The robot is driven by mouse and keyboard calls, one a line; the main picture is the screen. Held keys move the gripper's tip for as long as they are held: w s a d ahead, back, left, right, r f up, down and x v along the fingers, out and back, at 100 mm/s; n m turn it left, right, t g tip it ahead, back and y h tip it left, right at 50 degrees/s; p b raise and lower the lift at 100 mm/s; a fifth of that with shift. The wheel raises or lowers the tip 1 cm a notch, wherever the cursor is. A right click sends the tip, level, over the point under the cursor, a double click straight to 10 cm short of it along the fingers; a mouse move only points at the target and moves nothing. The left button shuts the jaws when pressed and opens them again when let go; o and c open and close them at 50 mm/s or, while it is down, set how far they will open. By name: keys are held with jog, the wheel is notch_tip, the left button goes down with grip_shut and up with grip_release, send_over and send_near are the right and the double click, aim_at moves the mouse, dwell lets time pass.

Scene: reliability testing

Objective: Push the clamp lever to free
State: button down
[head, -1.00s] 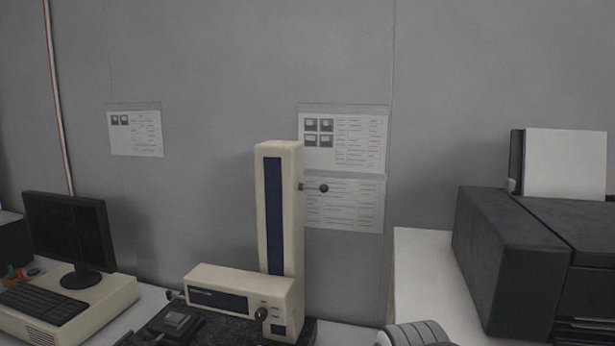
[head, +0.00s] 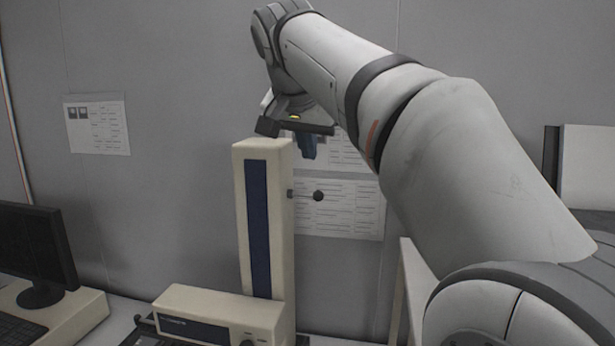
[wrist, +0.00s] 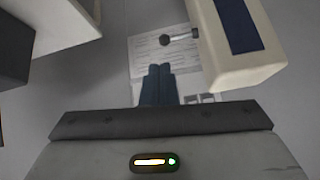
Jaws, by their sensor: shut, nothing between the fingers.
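The clamp lever (head: 318,196) is a thin rod with a dark ball knob. It sticks out from the right side of the tall cream column (head: 283,240) of a bench instrument. In the wrist view the lever knob (wrist: 165,41) shows beyond my fingertips, beside the column (wrist: 215,50). My gripper (head: 308,155) points down above the lever, close to the column's top right. Its blue fingers are together and empty, and they show apart from the knob in the wrist view (wrist: 160,68).
Printed sheets (head: 340,215) hang on the grey wall behind the lever. A monitor (head: 35,245) and keyboard stand at the left. A white surface and a printer with paper (head: 588,165) are at the right, partly hidden by my arm. Space right of the knob looks clear.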

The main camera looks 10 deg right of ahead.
jog(key=p, duration=0.2)
send_near(320, 198)
jog(key=x, duration=0.5)
jog(key=shift+w+a+r, duration=0.1)
jog(key=shift+w, duration=0.35)
jog(key=shift+w+d+f+b, duration=0.15)
jog(key=shift+f+b, duration=0.25)
jog(key=shift+b, duration=0.05)
jog(key=shift+w+d+f+b, duration=0.1)
jog(key=shift+d+f+b, duration=0.05)
jog(key=shift+f+b, duration=0.25)
jog(key=shift+s+f, duration=0.1)
jog(key=shift+f, duration=0.05)
